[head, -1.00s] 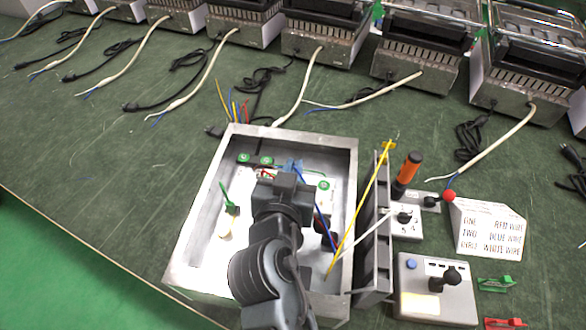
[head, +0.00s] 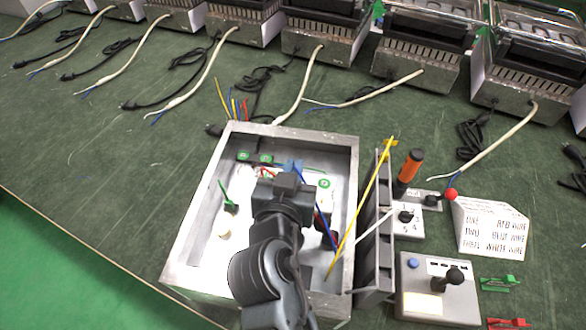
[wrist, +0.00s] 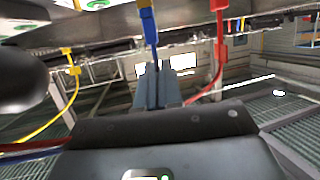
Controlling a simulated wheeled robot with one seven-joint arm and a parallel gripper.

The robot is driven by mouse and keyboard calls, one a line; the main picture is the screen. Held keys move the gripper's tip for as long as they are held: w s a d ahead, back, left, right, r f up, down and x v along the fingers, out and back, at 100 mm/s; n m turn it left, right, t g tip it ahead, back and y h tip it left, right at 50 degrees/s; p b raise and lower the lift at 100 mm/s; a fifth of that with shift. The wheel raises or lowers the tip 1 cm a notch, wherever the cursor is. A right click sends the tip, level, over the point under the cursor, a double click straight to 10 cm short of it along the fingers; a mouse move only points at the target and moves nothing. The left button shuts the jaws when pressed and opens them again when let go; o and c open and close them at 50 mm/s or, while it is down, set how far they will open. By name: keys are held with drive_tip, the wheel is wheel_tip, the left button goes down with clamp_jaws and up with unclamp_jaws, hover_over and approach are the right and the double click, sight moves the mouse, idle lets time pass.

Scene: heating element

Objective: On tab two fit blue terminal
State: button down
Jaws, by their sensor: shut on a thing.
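In the head view my gripper (head: 290,178) is over the open metal box, and my arm hides part of the inside. The blue terminal (head: 293,165) shows just beyond the gripper, with a blue wire running down to the right. In the wrist view my gripper's fingers (wrist: 157,85) are closed together, and the blue terminal (wrist: 148,22) stands directly above their tips. The narrow part between them and the exact grip are hard to make out. I cannot tell which tab is number two or whether the terminal touches it.
The metal box (head: 347,215) has raised walls. A red terminal (wrist: 219,50) and a yellow terminal (wrist: 70,62) hang near the gripper. A slotted grey rack (head: 377,240), a switch box (head: 437,290) and a printed card (head: 492,228) stand to the right.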

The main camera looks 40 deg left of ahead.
drive_tip(key=shift+f+b, duration=0.8)
drive_tip(key=shift+f, duration=0.15)
drive_tip(key=c, duration=1.2)
unclamp_jaws()
drive_tip(key=shift+r, duration=0.1)
drive_tip(key=shift+r, duration=0.1)
drive_tip(key=shift+r, duration=0.35)
wheel_tip(320, 180, up, 3)
drive_tip(key=shift+f, duration=0.1)
drive_tip(key=d+r, duration=0.2)
drive_tip(key=d, duration=0.2)
drive_tip(key=d+r, duration=0.5)
drive_tip(key=d, duration=0.2)
drive_tip(key=shift+d+r, duration=0.15)
drive_tip(key=shift+d, duration=0.2)
